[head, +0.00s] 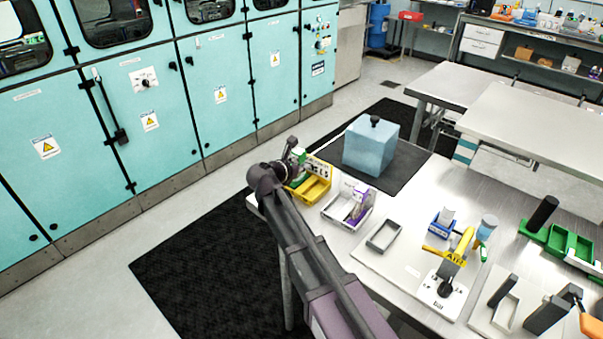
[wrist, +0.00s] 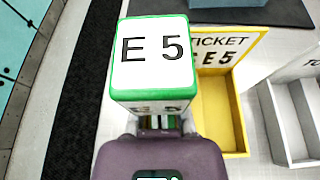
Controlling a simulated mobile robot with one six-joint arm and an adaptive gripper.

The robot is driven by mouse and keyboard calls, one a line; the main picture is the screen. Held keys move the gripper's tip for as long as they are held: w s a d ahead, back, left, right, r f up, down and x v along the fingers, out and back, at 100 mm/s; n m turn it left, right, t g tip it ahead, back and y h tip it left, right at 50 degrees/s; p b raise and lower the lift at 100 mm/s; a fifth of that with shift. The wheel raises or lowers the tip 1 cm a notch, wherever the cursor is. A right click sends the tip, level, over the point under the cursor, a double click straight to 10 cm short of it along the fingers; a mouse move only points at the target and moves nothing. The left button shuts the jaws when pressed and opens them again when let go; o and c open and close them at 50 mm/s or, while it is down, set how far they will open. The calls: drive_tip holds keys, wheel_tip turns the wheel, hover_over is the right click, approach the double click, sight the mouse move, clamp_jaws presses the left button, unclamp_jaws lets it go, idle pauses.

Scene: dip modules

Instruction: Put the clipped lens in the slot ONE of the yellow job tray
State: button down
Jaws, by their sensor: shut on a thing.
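My gripper (head: 290,162) is shut on a green-edged block with a white face marked "E 5"; the block fills the middle of the wrist view (wrist: 152,50). I cannot tell whether this block is the clipped lens. The yellow job tray (wrist: 236,138) is just right of the held block in the wrist view, with "TICKET E 5" on its back panel; its visible floor is bare. In the head view the yellow tray (head: 317,190) is on the near left table corner, beside my gripper. The held block hides part of the tray, and no slot "ONE" label is readable.
A white tray (head: 335,211) with a purple-and-white item stands right of the yellow tray. A pale blue cube (head: 371,150) sits behind them on a dark mat. A grey frame (head: 384,236) and a yellow-armed fixture (head: 455,250) are farther right.

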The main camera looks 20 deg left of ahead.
drive_tip(key=shift+f, duration=0.4)
drive_tip(key=shift+f, duration=0.1)
drive_tip(key=c, duration=0.7)
unclamp_jaws()
drive_tip(key=shift+c, duration=0.2)
drive_tip(key=shift+r, duration=0.2)
drive_tip(key=p+v, duration=0.4)
drive_tip(key=v, duration=0.8)
drive_tip(key=shift+f, duration=0.1)
